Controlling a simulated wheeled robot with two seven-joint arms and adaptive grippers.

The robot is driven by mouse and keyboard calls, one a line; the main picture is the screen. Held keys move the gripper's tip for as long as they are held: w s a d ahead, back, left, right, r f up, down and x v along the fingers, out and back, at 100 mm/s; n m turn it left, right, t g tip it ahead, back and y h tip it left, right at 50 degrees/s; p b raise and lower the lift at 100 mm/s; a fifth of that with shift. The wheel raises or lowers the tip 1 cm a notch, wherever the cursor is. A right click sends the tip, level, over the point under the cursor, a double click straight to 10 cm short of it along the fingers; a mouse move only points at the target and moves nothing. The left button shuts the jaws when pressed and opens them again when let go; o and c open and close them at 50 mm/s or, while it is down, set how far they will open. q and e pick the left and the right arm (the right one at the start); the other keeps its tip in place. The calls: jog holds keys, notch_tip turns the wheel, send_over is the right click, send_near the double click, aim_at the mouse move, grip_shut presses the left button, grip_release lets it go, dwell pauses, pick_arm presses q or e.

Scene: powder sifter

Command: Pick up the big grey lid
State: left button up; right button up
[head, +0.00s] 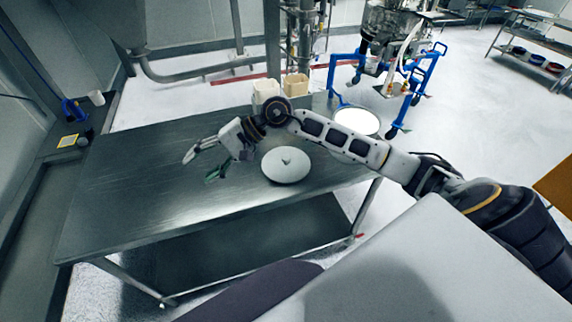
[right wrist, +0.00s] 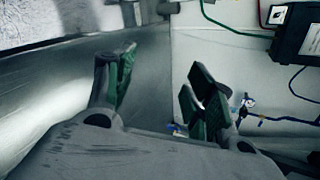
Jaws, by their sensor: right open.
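The big grey lid (head: 286,165) is a round, pale disc with a small knob in its middle. It lies flat on the metal table near its front right part in the head view. My right gripper (head: 199,166) is open and empty above the table, to the left of the lid and apart from it. In the right wrist view the two green-padded fingers (right wrist: 160,90) stand wide apart with nothing between them. The lid does not show in the right wrist view. My left gripper is not in view.
The steel table (head: 130,190) is bare on its left side. A white round disc (head: 357,121) is at the table's right end, beyond my right arm. Cream containers (head: 296,84) stand at the back edge. A blue-framed machine (head: 345,82) is on the floor behind.

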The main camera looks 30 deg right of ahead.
jog(key=w+d+f+n+h, duration=0.1)
jog(key=d+f+n+h, duration=0.15)
jog(key=d, duration=0.35)
jog(key=w+d+f+n+h, duration=0.1)
jog(key=d+f+n+h, duration=0.1)
jog(key=d+h, duration=0.35)
jog(key=r+n+g+h, duration=0.1)
jog(key=n+h, duration=0.1)
jog(key=h, duration=0.2)
send_over(286, 158)
jog(key=s, duration=0.2)
jog(key=shift+w+a, duration=0.1)
jog(key=shift+w, duration=0.05)
jog(key=shift+f, duration=0.15)
jog(key=shift+w+f+p, duration=0.15)
jog(key=shift+f+p, duration=0.05)
jog(key=shift+f, duration=1.2)
jog(key=shift+w+f+p, duration=0.15)
jog(key=shift+w+f, duration=0.05)
jog(key=shift+f, duration=1.15)
jog(key=shift+w+f+p, duration=0.15)
jog(key=shift+f+p, duration=0.05)
jog(key=shift+f, duration=1.2)
